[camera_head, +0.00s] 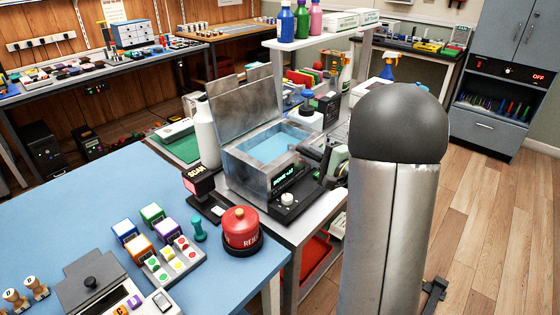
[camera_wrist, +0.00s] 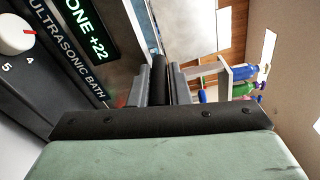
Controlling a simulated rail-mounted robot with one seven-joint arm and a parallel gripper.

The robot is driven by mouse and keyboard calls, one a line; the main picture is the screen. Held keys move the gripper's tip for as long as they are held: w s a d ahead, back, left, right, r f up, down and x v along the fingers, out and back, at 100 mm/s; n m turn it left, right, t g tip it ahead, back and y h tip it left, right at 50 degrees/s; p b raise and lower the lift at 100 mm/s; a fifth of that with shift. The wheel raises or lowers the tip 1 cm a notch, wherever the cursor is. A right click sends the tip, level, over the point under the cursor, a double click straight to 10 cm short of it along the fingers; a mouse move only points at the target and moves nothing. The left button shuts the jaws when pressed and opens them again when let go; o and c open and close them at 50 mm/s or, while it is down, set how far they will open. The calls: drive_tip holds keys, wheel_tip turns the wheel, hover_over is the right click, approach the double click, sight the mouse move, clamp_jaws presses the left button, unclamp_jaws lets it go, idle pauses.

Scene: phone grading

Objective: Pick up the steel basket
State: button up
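The ultrasonic bath (camera_head: 238,170) is a steel box with its lid (camera_head: 240,100) raised and blue liquid inside. The steel basket itself cannot be made out clearly in the head view; its body seems hidden in the bath. A black handle-like bar (camera_wrist: 159,68) stands between my fingers in the wrist view. My gripper (camera_head: 318,153) is at the bath's right edge in the head view. In the wrist view my gripper (camera_wrist: 161,88) has its two grey fingers close on either side of the bar, seemingly touching it.
A white bottle (camera_head: 205,132) stands left of the bath, and a scanner (camera_head: 199,183) in front of it. A red round button (camera_head: 240,228) and coloured cubes (camera_head: 139,248) stand on the blue table (camera_head: 60,205). A shelf with bottles (camera_head: 318,42) rises behind the bath.

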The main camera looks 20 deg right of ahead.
clamp_jaws()
drive_tip(key=shift+r, duration=0.15)
